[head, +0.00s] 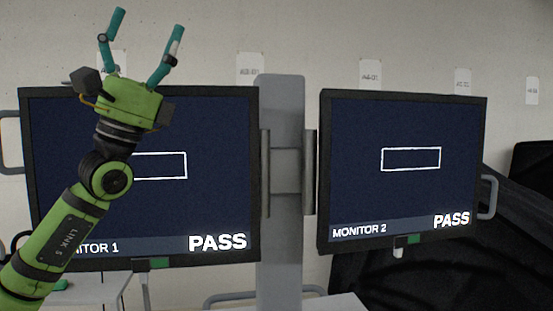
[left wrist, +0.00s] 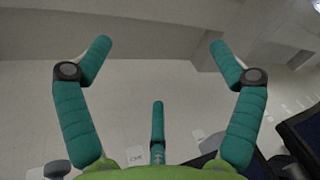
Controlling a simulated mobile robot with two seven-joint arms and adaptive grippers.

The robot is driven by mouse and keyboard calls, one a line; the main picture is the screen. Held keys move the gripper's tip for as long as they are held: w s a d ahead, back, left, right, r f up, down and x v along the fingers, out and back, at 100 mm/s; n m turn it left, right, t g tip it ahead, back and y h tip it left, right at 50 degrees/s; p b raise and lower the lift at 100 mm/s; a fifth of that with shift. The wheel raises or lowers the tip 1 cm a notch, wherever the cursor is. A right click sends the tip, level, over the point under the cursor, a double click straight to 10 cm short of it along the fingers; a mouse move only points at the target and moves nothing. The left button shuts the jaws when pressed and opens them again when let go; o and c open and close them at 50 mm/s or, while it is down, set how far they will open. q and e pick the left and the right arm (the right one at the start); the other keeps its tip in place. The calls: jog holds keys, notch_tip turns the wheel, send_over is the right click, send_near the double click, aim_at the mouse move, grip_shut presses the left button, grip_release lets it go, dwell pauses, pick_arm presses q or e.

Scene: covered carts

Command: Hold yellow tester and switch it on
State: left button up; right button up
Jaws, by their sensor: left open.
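My left gripper (head: 147,22) is raised with its teal fingers pointing up, in front of the upper left of monitor 1 and the wall. It is open and empty. In the left wrist view the fingers (left wrist: 160,44) stand wide apart with only wall and ceiling between and beyond them. No yellow tester shows in either view. My right gripper is not in view.
Monitor 1 (head: 222,130) and monitor 2 (head: 400,200) hang on a grey post (head: 281,240), both reading PASS. Pale surfaces (head: 95,290) show below monitor 1. A dark cover (head: 430,275) lies at the lower right. Paper labels (head: 249,66) are on the wall.

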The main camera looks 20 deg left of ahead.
pick_arm(q)
jog(key=w+d+f+n+g+y, duration=0.25)
jog(key=w+d+f, duration=0.35)
jog(key=f, duration=0.4)
jog(key=w+d+f+n+g+y, duration=0.1)
jog(key=w+d+f+y, duration=0.3)
jog(key=d+f, duration=0.5)
jog(key=w+d+f+n+g+y, duration=0.1)
jog(key=w+d+f+y, duration=0.35)
jog(key=f, duration=0.75)
jog(key=d+f+n+g+y, duration=0.1)
jog(key=d+f+g, duration=0.4)
jog(key=f, duration=0.8)
jog(key=d+f+n+g+y, duration=0.1)
jog(key=d+f+n+g, duration=0.15)
jog(key=d+f, duration=0.75)
notch_tip(320, 180, down, 6)
jog(key=w+d+g, duration=0.1)
jog(key=w, duration=0.2)
jog(key=shift+d+m, duration=0.35)
jog(key=shift+m, duration=0.05)
jog(key=shift+r, duration=0.1)
